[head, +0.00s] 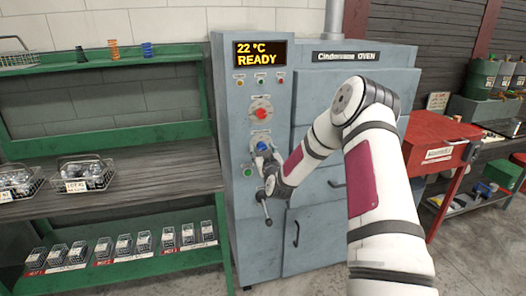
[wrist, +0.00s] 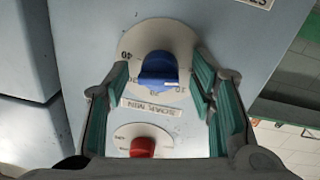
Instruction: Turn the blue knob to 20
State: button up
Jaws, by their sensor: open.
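The blue knob (head: 262,147) is on the oven's control panel, below the red knob (head: 261,114). In the wrist view the blue knob (wrist: 158,72) sits on a round pale dial plate (wrist: 178,38). 40 is legible on the plate; smaller numerals near the knob are hard to read. A white mark on the knob faces the lower right of that view. My gripper (wrist: 162,72) is open, its teal-padded fingers on either side of the knob with gaps visible. Contact cannot be seen. In the head view my gripper (head: 267,160) is at the panel, partly covering the dial.
The oven display (head: 262,53) reads 22 °C READY. A workbench (head: 120,180) with wire baskets stands left; a red cabinet (head: 440,145) stands right. Floor before the oven is clear.

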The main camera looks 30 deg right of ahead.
jog(key=c, duration=1.1)
jog(key=m, duration=0.4)
jog(key=shift+m, duration=0.4)
jog(key=m, duration=0.4)
jog(key=shift+r+m+g+y+p, duration=0.1)
jog(key=shift+m+g+y+p, duration=0.2)
jog(key=m, duration=0.5)
jog(key=shift+y+p, duration=0.3)
jog(key=shift+p, duration=0.05)
jog(key=shift+m+y+p, duration=0.3)
jog(key=shift+m, duration=1.9)
jog(key=shift+r, duration=0.1)
